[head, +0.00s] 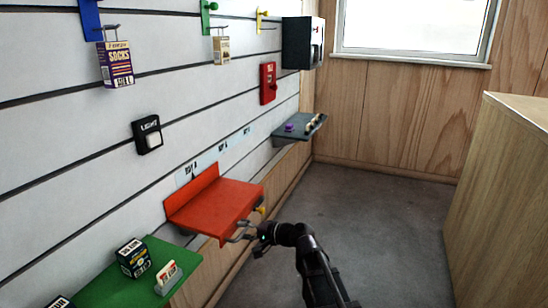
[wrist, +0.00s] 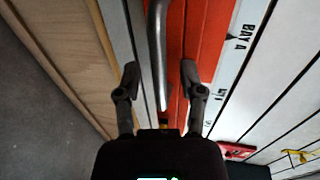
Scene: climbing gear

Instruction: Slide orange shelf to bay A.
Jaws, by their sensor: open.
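The orange shelf (head: 222,203) hangs on the slatted wall, its raised back edge beside a strip of bay labels. The nearest label, which reads BAY A in the wrist view (wrist: 237,38), is just above that back edge in the head view (head: 188,170). My gripper (head: 243,233) is open at the shelf's front edge. In the wrist view, a grey metal bar (wrist: 157,50) runs between my open fingers (wrist: 163,82), with the orange shelf (wrist: 203,45) beyond it. I cannot tell whether a finger touches the bar. A small yellow part (head: 260,209) sits at the shelf's right front.
A green shelf (head: 190,262) with small boxes is at near left. A grey shelf (head: 303,128) with small items is farther along the wall. Boxes hang on pegs above. A wooden cabinet (head: 505,190) stands at right. The grey floor between is clear.

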